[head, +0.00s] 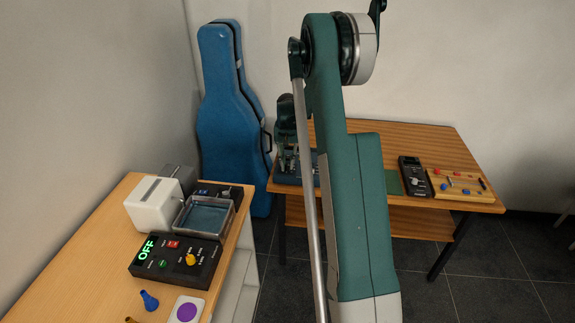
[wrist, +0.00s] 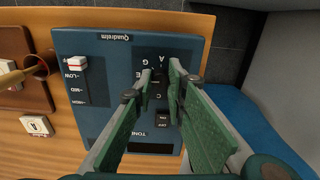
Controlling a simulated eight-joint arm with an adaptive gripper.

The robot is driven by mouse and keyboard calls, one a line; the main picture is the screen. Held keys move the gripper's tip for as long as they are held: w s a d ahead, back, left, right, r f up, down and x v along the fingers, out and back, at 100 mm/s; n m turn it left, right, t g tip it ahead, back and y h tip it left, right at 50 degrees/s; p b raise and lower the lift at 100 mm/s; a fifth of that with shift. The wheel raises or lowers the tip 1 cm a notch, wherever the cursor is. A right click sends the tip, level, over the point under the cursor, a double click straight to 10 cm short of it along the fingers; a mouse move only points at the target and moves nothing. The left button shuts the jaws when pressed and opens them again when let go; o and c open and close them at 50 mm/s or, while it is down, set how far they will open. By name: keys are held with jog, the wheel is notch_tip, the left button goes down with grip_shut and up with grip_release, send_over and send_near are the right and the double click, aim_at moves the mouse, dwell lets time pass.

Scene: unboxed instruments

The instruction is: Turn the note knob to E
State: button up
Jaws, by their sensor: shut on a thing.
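In the wrist view a blue device (wrist: 95,48) marked with a brand name lies on the wooden table. Its dark note knob (wrist: 158,90) sits between my fingertips, with letters such as A and G printed around it. My gripper (wrist: 160,83) is shut on the knob, one finger on each side. The fingers hide part of the dial and some letters, and I cannot tell which letter the knob points to. In the head view the gripper (head: 287,160) is at the blue device (head: 290,178), partly behind my arm.
The device also has a white-capped slider (wrist: 76,63) and a rocker switch (wrist: 162,118). In the head view a black device (head: 411,170) and a pegged board (head: 475,192) lie to the right. A blue instrument case (head: 222,110) stands left of that table.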

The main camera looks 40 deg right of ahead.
aim_at(287, 166)
jog(key=shift+m, duration=0.3)
jog(key=o, duration=0.9)
jog(key=shift+r, duration=6)
jog(key=shift+a, duration=0.1)
